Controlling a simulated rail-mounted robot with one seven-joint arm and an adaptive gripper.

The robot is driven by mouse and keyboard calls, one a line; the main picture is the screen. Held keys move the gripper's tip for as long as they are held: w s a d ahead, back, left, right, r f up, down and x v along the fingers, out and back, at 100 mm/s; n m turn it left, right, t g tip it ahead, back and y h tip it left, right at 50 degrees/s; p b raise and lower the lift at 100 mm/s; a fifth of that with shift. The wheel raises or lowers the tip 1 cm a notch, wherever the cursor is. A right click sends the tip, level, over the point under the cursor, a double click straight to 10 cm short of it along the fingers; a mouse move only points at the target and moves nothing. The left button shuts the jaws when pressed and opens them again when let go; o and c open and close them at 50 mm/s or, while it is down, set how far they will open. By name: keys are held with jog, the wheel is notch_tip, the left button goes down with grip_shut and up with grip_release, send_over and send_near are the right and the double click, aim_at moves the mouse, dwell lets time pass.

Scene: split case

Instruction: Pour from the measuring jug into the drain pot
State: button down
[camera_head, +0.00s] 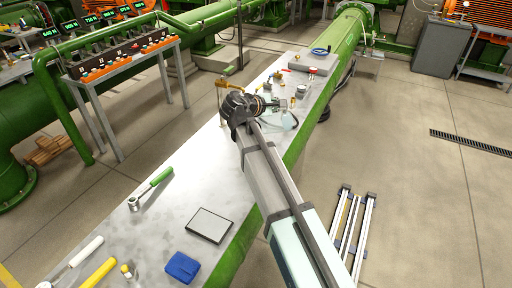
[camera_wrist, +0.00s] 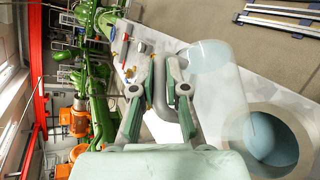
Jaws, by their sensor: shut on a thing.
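The measuring jug (camera_wrist: 212,88) is clear and pale. My gripper (camera_wrist: 163,88) is shut on the jug at its grey handle side, to the left of the body in the wrist view. In the head view my gripper (camera_head: 262,105) is over the bench, with the clear jug (camera_head: 288,122) partly showing at its right. A round grey pot (camera_wrist: 300,124), likely the drain pot, has a blue-grey inside and lies at the lower right of the wrist view, partly overlapped by the jug. I cannot tell the jug's exact tilt or whether liquid is flowing. My arm may hide the pot in the head view.
The metal bench (camera_head: 185,200) holds a green-handled ratchet (camera_head: 152,188), a dark-edged tablet (camera_head: 209,225) and a blue cloth (camera_head: 182,267). A brass fitting (camera_head: 224,84) stands left of my gripper. Several small parts and a grey block (camera_head: 313,63) lie beyond.

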jog(key=shift+s+a+r+n+t+h+b, duration=0.15)
jog(key=shift+s+a+r+t+h+b, duration=0.15)
jog(key=shift+a+t+h+b, duration=0.15)
jog(key=shift+s+a+r+n+t+h+b, duration=0.25)
jog(key=shift+s+a+h+b, duration=0.1)
jog(key=shift+a+b, duration=0.2)
jog(key=shift+s+a+r+n+t+h+b, duration=0.1)
jog(key=shift+s+a+r+t+h+b, duration=0.2)
jog(key=shift+a+h+b, duration=0.2)
dwell(3.5)
jog(key=shift+s+a+r+n+t+h+b, duration=0.1)
jog(key=shift+s+a+t+h+b, duration=0.05)
jog(key=shift+a+t+h+b, duration=0.15)
jog(key=shift+s+a+n+t+h+b, duration=0.15)
jog(key=shift+a+t+b, duration=0.1)
jog(key=shift+a+b, duration=0.2)
jog(key=shift+s+a+r+n+t+h+b, duration=0.1)
jog(key=shift+s+a+t+h+b, duration=0.05)
jog(key=shift+a+t+b, duration=0.15)
dwell(2.0)
